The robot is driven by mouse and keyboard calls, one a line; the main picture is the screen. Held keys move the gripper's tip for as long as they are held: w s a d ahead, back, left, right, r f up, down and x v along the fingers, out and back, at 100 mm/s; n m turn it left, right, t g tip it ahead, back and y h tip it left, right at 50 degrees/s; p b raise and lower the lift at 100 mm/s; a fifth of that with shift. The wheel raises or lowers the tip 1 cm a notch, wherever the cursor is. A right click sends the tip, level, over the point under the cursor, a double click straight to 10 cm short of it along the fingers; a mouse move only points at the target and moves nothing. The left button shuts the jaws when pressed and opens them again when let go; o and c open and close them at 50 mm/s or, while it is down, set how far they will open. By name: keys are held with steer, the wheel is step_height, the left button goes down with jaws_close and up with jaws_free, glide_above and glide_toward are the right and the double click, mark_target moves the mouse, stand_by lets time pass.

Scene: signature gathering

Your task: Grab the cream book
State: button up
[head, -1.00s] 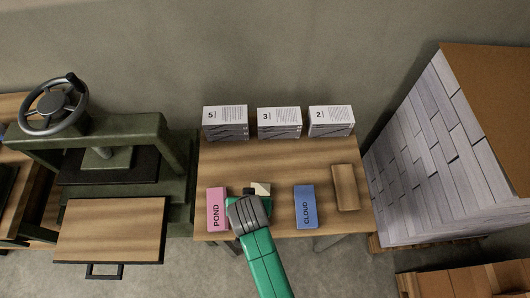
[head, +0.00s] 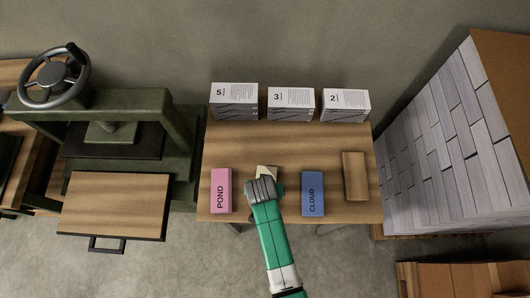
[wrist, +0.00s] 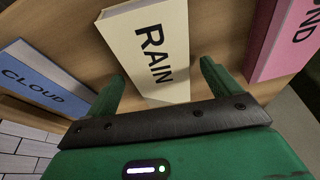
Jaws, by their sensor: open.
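The cream book (wrist: 148,50), lettered RAIN, lies on the wooden table. In the head view only a small part of the cream book (head: 264,171) shows past my arm. My gripper (wrist: 162,82) is open in the wrist view, with one green finger on either side of the book's near end. Nothing is held. I cannot tell whether the fingers touch the book or how high they are above the table. In the head view my gripper (head: 265,186) covers most of the book.
A pink book (head: 221,191) lettered POND lies to the left and a blue book (head: 312,193) lettered CLOUD to the right. A brown wooden block (head: 355,176) lies farther right. Stacks numbered 5 (head: 234,101), 3 (head: 291,104) and 2 (head: 346,105) stand at the back. The table middle is clear.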

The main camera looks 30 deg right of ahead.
steer(key=c, duration=1.2)
steer(key=shift+o, duration=0.2)
steer(key=shift+r, duration=0.1)
steer(key=shift+r, duration=0.25)
steer(key=v, duration=0.3)
steer(key=shift+w+d, duration=0.1)
steer(key=shift+d, duration=0.05)
steer(key=s+a, duration=0.3)
steer(key=s, duration=0.4)
steer(key=s+a+r, duration=0.1)
steer(key=s+a, duration=0.2)
steer(key=s, duration=0.4)
steer(key=shift+r, duration=0.2)
